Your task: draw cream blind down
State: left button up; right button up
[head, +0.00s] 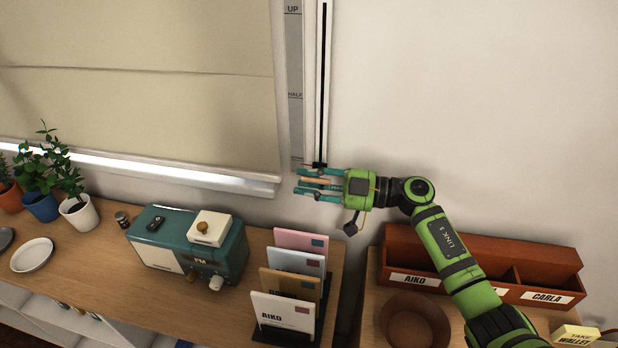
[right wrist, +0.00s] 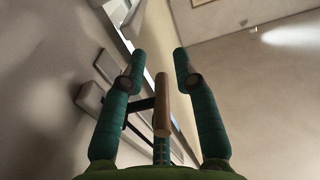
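The cream blind (head: 140,90) hangs over the window at the upper left in the head view, its fabric reaching down close to a bright strip at the bottom. Right of it runs a vertical track (head: 323,80) with a dark slot, beside a grey scale (head: 294,60) reading UP and HALF. A wooden handle (head: 316,181) is at the track's low end, well below HALF. My right gripper (head: 302,183) is around it. In the right wrist view, the handle (right wrist: 162,105) stands between the open fingers (right wrist: 160,58), with gaps on both sides. My left gripper is not in view.
Below are a teal radio (head: 190,240), a letter rack with envelopes (head: 284,310), and potted plants (head: 78,210) on a wooden counter (head: 100,248). A brown organiser (head: 480,260) and a round bowl (head: 414,320) stand under my right arm. The wall right of the track is clear.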

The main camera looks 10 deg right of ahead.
jog(key=shift+d+r, duration=0.1)
jog(key=shift+d, duration=0.05)
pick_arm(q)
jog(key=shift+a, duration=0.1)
pick_arm(e)
jog(key=v, duration=1.2)
jog(key=shift+w, duration=0.1)
